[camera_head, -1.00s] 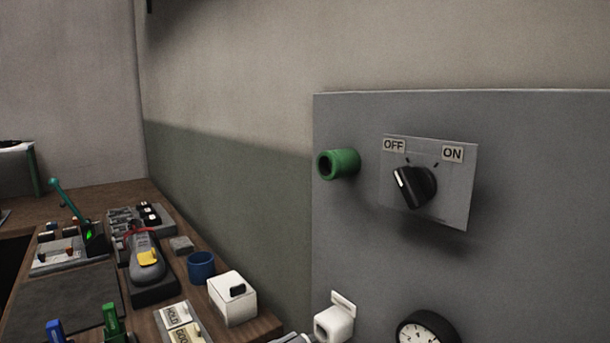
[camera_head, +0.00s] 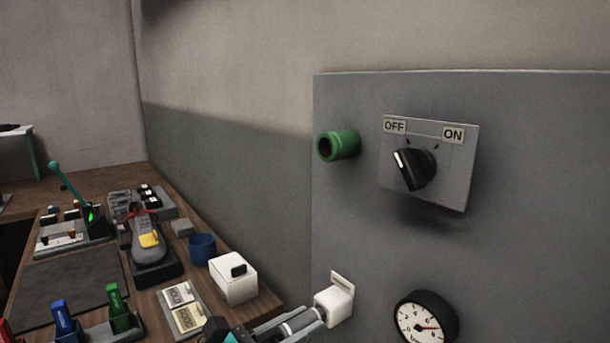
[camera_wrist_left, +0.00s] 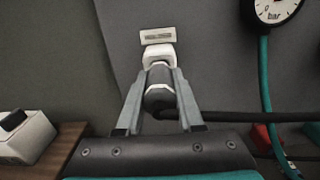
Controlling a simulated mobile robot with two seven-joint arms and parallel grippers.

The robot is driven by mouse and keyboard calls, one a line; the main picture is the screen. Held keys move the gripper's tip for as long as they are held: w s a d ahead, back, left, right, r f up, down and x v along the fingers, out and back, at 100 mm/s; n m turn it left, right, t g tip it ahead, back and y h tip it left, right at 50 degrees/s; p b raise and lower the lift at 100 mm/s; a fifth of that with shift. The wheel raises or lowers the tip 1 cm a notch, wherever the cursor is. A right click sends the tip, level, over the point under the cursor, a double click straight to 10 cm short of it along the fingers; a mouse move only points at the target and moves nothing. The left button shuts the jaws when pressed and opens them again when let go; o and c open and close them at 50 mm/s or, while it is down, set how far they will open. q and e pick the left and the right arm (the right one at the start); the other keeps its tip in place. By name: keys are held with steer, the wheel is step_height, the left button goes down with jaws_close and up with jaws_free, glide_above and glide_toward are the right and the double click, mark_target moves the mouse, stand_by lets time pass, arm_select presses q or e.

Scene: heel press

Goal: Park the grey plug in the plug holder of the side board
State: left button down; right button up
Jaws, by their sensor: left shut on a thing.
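The grey plug (camera_wrist_left: 159,92) is between the fingers of my left gripper (camera_wrist_left: 160,80), which is shut on it. In the left wrist view a dark cable runs from the plug to the right. The plug's front end meets a white fitting (camera_wrist_left: 159,54) on the grey side board (camera_head: 520,255); how deep it sits is hidden. In the head view my left gripper (camera_head: 303,322) is low in the picture, at the white fitting (camera_head: 334,303). A green hollow tube (camera_head: 339,145) sticks out of the board higher up, its mouth visibly empty. No label names the plug holder.
A black rotary switch (camera_head: 413,168), pointing toward OFF, is right of the green tube. A pressure gauge (camera_head: 426,318) is right of the white fitting. A workbench on the left carries a white box (camera_head: 233,281), a blue cup (camera_head: 202,249) and tools.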

arm_select(q)
steer(key=shift+w+d, duration=0.25)
steer(key=shift+d, duration=0.1)
steer(key=shift+c, duration=2.3)
jaws_free()
